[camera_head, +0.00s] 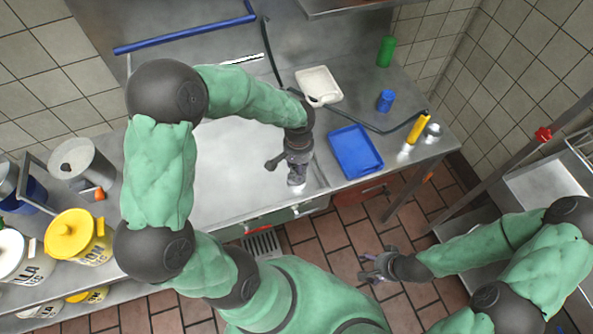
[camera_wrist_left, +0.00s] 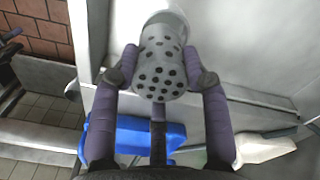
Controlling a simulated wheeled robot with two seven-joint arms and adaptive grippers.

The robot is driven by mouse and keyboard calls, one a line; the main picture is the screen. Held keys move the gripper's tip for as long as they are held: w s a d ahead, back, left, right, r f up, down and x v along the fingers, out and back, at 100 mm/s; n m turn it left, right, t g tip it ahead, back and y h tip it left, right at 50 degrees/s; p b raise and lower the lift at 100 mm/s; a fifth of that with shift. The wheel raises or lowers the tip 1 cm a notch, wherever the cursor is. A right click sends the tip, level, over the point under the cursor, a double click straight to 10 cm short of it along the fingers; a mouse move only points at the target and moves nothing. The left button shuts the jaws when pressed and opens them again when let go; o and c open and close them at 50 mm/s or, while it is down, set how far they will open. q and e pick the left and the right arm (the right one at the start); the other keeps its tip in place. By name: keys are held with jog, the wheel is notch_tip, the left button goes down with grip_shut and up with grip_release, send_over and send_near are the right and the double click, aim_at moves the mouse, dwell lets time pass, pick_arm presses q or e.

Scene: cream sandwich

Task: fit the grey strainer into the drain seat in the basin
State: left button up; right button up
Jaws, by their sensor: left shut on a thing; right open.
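The grey strainer (camera_wrist_left: 160,70), a cup with dark holes, sits between the two fingers of my left gripper (camera_wrist_left: 162,78) in the left wrist view. The gripper is shut on it. In the head view my left gripper (camera_head: 297,170) points down at the right end of the pale basin (camera_head: 235,185), near its front right corner. The strainer is small and hard to make out there. The drain seat cannot be made out clearly, and I cannot tell whether the strainer touches the basin. My right gripper (camera_head: 373,266) is open and empty over the tiled floor.
A blue tray (camera_head: 355,152) lies on the counter just right of the basin. A white dish (camera_head: 318,86), a blue cup (camera_head: 385,100), a green bottle (camera_head: 386,52) and a yellow bottle (camera_head: 418,130) stand farther back and right. Several canisters, one with a yellow lid (camera_head: 70,232), line the left.

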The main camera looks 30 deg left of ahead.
pick_arm(q)
jog(key=shift+a+f, duration=0.25)
jog(key=shift+f, duration=0.1)
jog(key=shift+f+b, duration=0.6)
jog(key=shift+f, duration=0.95)
jog(key=shift+f, duration=0.15)
jog(key=o, duration=1.2)
jog(key=shift+c, duration=0.2)
notch_tip(320, 180, up, 12)
jog(key=p, duration=0.3)
